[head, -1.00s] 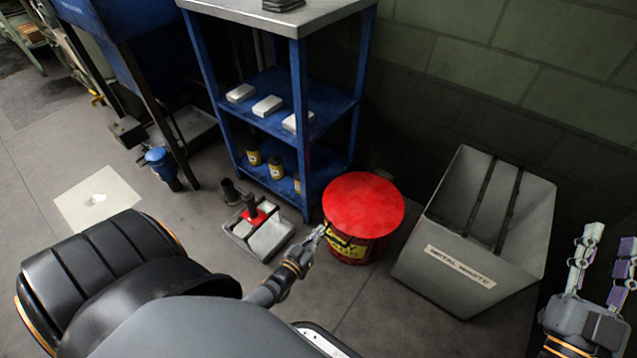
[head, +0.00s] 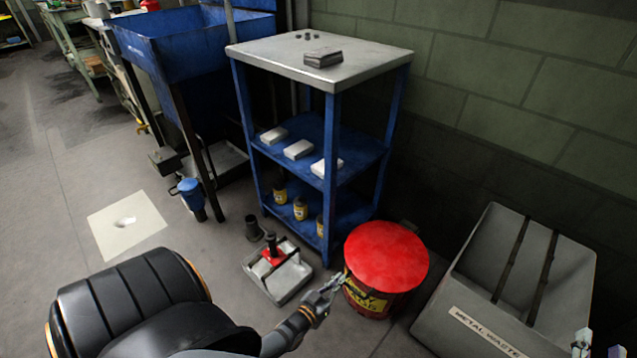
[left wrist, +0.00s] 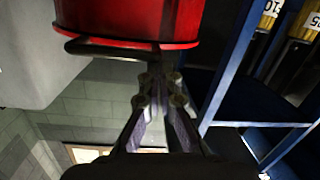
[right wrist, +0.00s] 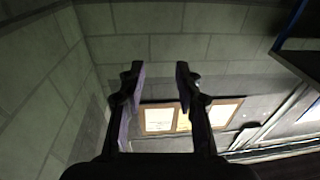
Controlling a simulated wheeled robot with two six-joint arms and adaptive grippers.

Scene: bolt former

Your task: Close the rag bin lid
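The red rag bin (head: 372,299) stands on the floor beside the blue shelf stand. Its round red lid (head: 386,257) lies over the top and looks down, with no gap that I can see. My left gripper (head: 335,285) is at the bin's left front side, below lid height. In the left wrist view my left gripper (left wrist: 160,82) has its fingertips drawn together, close to a dark bar (left wrist: 105,46) by the red bin (left wrist: 130,18). I cannot tell if they touch it. My right gripper (right wrist: 159,72) is open and empty; its tips (head: 597,346) show at the lower right corner.
A grey metal waste bin (head: 470,318) stands right of the rag bin. The blue shelf stand (head: 327,165) is close behind it. A grey tray (head: 290,288) with a red-and-black item stands on the floor to the left. Open floor lies further left.

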